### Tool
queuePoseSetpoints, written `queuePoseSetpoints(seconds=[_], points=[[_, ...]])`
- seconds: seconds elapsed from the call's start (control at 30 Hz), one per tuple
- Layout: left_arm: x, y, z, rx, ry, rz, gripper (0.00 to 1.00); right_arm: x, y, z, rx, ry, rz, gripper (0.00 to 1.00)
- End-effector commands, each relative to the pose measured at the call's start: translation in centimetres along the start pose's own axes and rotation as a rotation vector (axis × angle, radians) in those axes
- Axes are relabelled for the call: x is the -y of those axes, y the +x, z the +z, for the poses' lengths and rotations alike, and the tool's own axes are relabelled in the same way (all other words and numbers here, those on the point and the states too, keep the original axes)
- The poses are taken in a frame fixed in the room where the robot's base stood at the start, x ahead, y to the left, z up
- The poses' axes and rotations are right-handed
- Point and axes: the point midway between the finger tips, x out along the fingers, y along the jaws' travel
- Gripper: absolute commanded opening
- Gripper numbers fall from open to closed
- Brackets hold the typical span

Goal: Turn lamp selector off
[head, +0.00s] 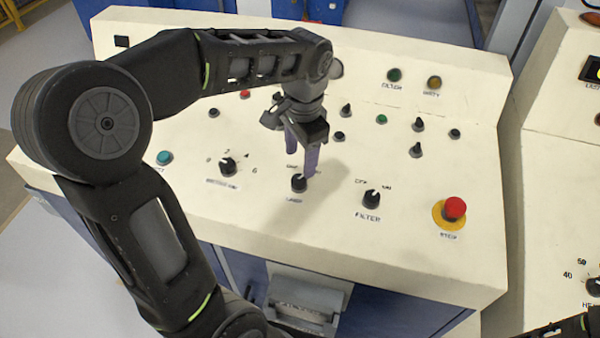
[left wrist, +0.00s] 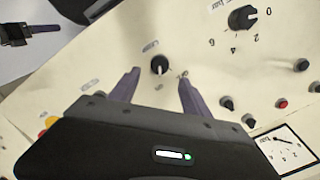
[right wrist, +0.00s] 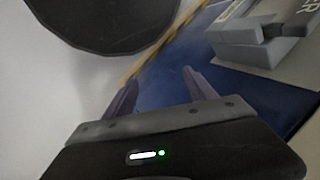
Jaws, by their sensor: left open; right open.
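The lamp selector (head: 298,184) is a black knob with a pale pointer line, on the sloped cream panel above a label that reads as LAMP. My left gripper (head: 302,168) is open above and just behind this knob, its purple fingers pointing down at the panel. In the left wrist view the knob (left wrist: 159,65) lies between and a little beyond the two spread fingertips (left wrist: 160,75), apart from them. My right gripper (right wrist: 155,80) is open and empty, away from the panel; in the head view only a bit of that arm shows at the lower right corner.
A filter knob (head: 371,198) and a red stop button (head: 454,209) on a yellow ring are to the right. A numbered knob (head: 228,167) is to the left. Several small knobs and buttons stand behind. A grey box (head: 306,298) sits below the panel's front edge.

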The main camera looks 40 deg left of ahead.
Motion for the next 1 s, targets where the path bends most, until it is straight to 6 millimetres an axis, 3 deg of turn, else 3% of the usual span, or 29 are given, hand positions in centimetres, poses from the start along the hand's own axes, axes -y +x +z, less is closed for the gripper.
queuePoseSetpoints(seconds=[0.3,0.5,0.8,1.0], points=[[-0.1,4.6,0.1,0.005,0.000,0.003,0.55,0.1,-0.4,0.0,0.001,0.001,0.001,0.64],[0.0,6.7,0.1,0.003,-0.001,0.001,0.55,0.1,-0.5,0.1,0.001,0.001,0.002,0.64],[0.0,7.0,0.0,0.000,0.000,0.000,0.55,0.1,-0.5,0.1,0.002,0.001,0.002,0.64],[0.0,7.0,0.0,0.000,0.000,0.000,0.40,0.1,-0.5,0.1,0.002,0.001,0.002,0.64]])
